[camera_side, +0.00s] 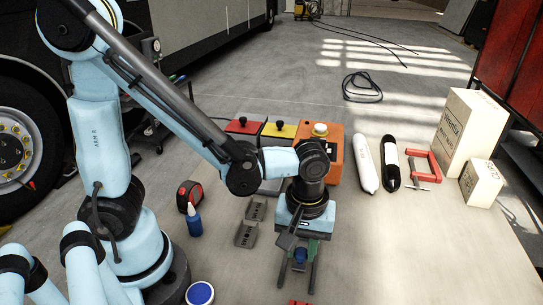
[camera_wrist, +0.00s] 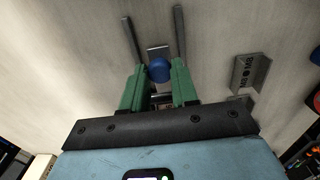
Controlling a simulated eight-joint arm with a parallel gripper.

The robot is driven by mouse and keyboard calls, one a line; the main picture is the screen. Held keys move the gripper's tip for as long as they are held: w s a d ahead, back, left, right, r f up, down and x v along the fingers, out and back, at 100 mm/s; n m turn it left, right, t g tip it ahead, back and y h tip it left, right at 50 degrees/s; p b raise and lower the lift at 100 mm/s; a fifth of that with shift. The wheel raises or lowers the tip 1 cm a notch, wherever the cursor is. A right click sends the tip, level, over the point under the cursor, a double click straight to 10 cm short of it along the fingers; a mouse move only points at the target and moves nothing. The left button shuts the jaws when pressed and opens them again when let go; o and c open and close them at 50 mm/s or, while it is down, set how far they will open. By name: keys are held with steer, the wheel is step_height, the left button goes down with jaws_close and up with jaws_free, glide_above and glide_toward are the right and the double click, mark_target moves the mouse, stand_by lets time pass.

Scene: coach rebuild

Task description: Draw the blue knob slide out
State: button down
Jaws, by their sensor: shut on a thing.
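The blue knob (camera_wrist: 159,69) sits between the two green finger pads of my gripper (camera_wrist: 158,78) in the wrist view. A small grey plate (camera_wrist: 157,51) shows just beyond the knob. The gripper is shut on the knob. Two dark parallel bars (camera_wrist: 180,30) run out on either side beyond the pads. The rest of the slide is hidden by the gripper.
Grey stamped brackets (camera_side: 245,235) lie left of the gripper, with a blue bottle (camera_side: 194,222) farther left. Cylinders (camera_side: 366,165) and a red clamp (camera_side: 424,166) lie at right. The right front is clear.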

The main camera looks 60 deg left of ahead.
steer(key=shift+s+d, duration=1.6)
steer(key=shift+d, duration=0.15)
steer(key=c, duration=0.8)
jaws_free()
steer(key=shift+c, duration=0.2)
steer(key=shift+a, duration=0.1)
steer(key=shift+r, duration=0.1)
step_height(320, 180, up, 12)
steer(key=w+a+m+t, duration=0.2)
steer(key=a+m+t, duration=0.1)
steer(key=a, duration=0.4)
steer(key=w+a+f+m+t, duration=0.1)
steer(key=w+a+m+t, duration=0.2)
steer(key=a+m, duration=0.3)
steer(key=shift+w+a+f+t, duration=0.15)
steer(key=shift+a+f+t, duration=0.1)
steer(key=shift+a+t, duration=0.45)
